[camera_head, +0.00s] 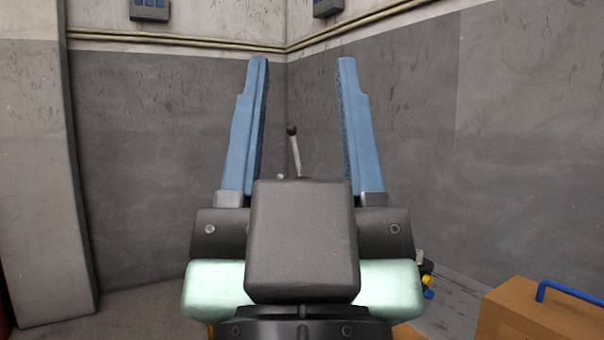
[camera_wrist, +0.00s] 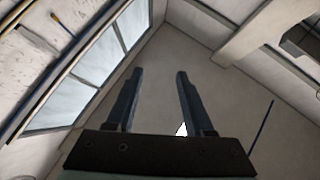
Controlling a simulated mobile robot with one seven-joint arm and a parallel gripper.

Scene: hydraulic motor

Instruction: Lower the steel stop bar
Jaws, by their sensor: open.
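My gripper (camera_head: 303,62) is in the middle of the head view, with its two blue fingers pointing up and spread wide apart. It also shows in the wrist view (camera_wrist: 159,73), open, with nothing between the fingers. A thin steel lever with a dark round knob (camera_head: 295,152) stands nearly upright and leans slightly left; it shows between the fingers, behind my gripper. Its lower end is hidden by my gripper. I cannot tell whether this lever is the stop bar. No other bar is clearly visible, and the motor is mostly hidden.
A brown box with a blue handle (camera_head: 540,313) is at the lower right. Small yellow and black parts (camera_head: 427,283) show beside my gripper. Grey walls meet behind, with a pillar (camera_head: 40,170) at left. The wrist view shows a window (camera_wrist: 90,85) and ceiling.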

